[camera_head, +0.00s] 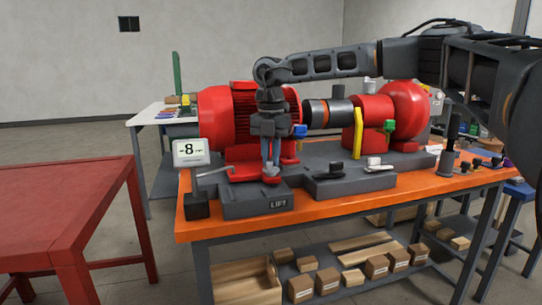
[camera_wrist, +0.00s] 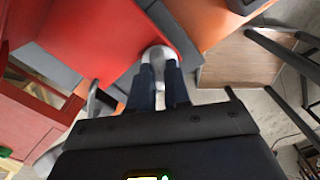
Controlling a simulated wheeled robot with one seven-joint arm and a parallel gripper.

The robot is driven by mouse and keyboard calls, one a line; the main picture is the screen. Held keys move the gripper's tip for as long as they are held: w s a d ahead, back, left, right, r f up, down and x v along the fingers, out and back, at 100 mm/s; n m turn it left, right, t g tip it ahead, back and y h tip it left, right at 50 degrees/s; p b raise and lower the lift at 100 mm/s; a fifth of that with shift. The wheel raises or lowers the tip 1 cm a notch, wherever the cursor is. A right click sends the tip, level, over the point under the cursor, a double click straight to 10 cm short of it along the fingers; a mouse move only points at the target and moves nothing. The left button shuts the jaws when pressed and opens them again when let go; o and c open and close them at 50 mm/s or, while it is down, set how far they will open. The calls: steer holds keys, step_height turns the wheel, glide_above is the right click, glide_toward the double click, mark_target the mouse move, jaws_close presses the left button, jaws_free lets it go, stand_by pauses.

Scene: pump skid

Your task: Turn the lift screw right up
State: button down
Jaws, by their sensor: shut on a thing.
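The lift screw (camera_head: 271,171) has a pale metal head at the front foot of the red motor (camera_head: 248,120), above the block labelled LIFT (camera_head: 279,203). My gripper (camera_head: 270,164) points down onto it from above. In the wrist view the gripper's dark blue fingers (camera_wrist: 160,72) are shut on the rounded silver head of the screw (camera_wrist: 157,53). The fingers hide part of the head, and its thread cannot be seen. A small display (camera_head: 191,152) on a dark stand reads -8.
A grey bent handle (camera_head: 214,171) lies left of the screw. Dark clamps (camera_head: 331,169) sit on the grey base to the right. A yellow bar (camera_head: 357,146) stands by the coupling. The orange bench (camera_head: 330,208) has clear front space; a red table (camera_head: 75,205) stands left.

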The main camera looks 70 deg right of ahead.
mark_target(271, 160)
steer(key=c, duration=1.1)
jaws_free()
step_height(271, 160, up, 8)
steer(key=shift+f+p, duration=0.1)
steer(key=shift+p, duration=0.25)
